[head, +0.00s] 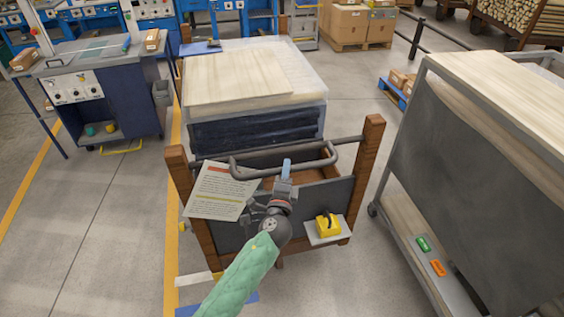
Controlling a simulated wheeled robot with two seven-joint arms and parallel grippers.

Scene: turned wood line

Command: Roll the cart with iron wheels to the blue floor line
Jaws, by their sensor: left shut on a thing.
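The cart (190,208) stands in front of me, with brown wooden corner posts and dark panels. It carries a large block-like load with a pale wooden board (240,78) on top. A grey bar handle (245,173) runs across its near side. My left gripper (285,178) is at this handle and shut on it; its fingers partly cover the bar. The cart's wheels are hidden, so I cannot tell whether they are iron. A short blue strip (245,298) shows on the floor at the bottom, partly behind my green-sleeved left arm. My right gripper is out of view.
A printed sheet (222,190) and a yellow box (327,226) are on the cart's near side. A grey rack (438,150) stands close on the right. A blue workbench (110,90) is at left, beyond a yellow floor line (171,220). Open floor lies between bench and cart.

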